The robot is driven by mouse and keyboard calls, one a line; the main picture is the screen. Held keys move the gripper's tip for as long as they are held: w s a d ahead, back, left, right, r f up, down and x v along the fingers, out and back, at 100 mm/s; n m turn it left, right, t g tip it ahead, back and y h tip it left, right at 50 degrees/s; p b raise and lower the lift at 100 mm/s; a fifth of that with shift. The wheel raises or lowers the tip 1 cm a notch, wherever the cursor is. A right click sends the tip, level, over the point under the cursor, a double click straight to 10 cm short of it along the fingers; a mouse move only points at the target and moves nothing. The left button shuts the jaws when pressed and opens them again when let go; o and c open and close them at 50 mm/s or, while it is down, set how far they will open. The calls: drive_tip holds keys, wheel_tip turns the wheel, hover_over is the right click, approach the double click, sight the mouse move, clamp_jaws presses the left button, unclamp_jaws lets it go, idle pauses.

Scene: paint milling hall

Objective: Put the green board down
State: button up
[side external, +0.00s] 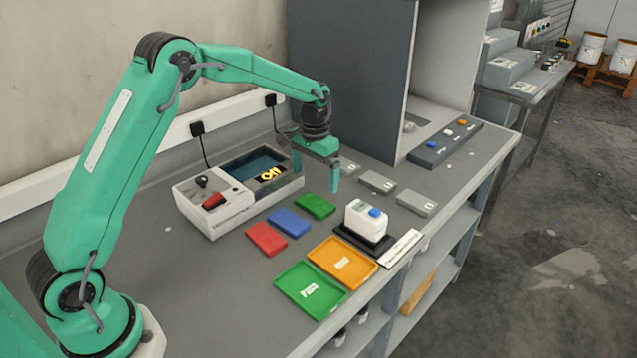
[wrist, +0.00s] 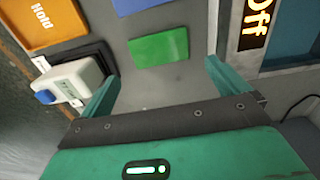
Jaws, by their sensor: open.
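The green board (side external: 315,206) lies flat on the grey bench, at the end of a row with a blue board (side external: 289,222) and a red board (side external: 266,239). In the wrist view the green board (wrist: 159,47) lies beyond my fingertips, with the blue board (wrist: 137,4) past it. My gripper (side external: 316,177) is open above the bench, behind the green board. Nothing is between its fingers, and the wrist view also shows the gripper (wrist: 161,74) empty.
A white machine (side external: 213,201) with a bath and a lit "Off" sign stands left of the boards. A green tray (side external: 292,278) and an orange tray (side external: 327,250) marked "Hold" are in front.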

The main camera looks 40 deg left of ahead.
sight(315, 203)
drive_tip(key=shift+f, duration=0.25)
drive_tip(key=shift+f, duration=1.2)
drive_tip(key=shift+f, duration=0.1)
drive_tip(key=shift+s+f, duration=0.1)
drive_tip(key=shift+f, duration=2.4)
drive_tip(key=shift+c, duration=0.2)
drive_tip(key=c, duration=0.7)
